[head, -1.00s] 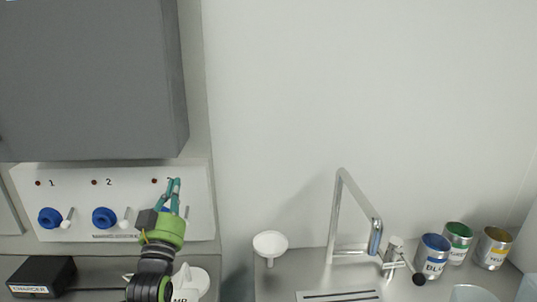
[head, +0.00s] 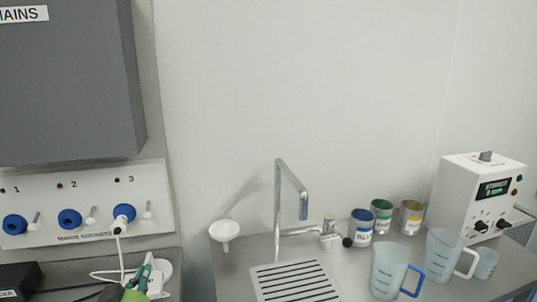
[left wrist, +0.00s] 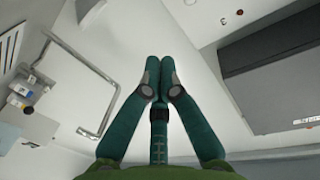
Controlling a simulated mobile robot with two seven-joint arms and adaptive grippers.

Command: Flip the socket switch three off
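Socket switch three (head: 148,210) is a small pale lever on the white socket panel (head: 85,184), just right of blue socket three (head: 124,211). A white plug with a hanging cable sits in that socket. The lever looks near upright; I cannot tell whether it is on or off. My left gripper (head: 147,262), with green fingers, is below the panel at the bottom of the head view, apart from the switch. In the left wrist view its fingertips (left wrist: 159,64) meet, shut with nothing between them. My right gripper is out of view.
A grey mains box (head: 68,85) hangs above the panel. A black box (head: 20,280) stands on the lower left. To the right are a funnel (head: 224,231), a tap (head: 279,205), paint tins, jugs (head: 389,270) and a white stirrer unit (head: 478,195).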

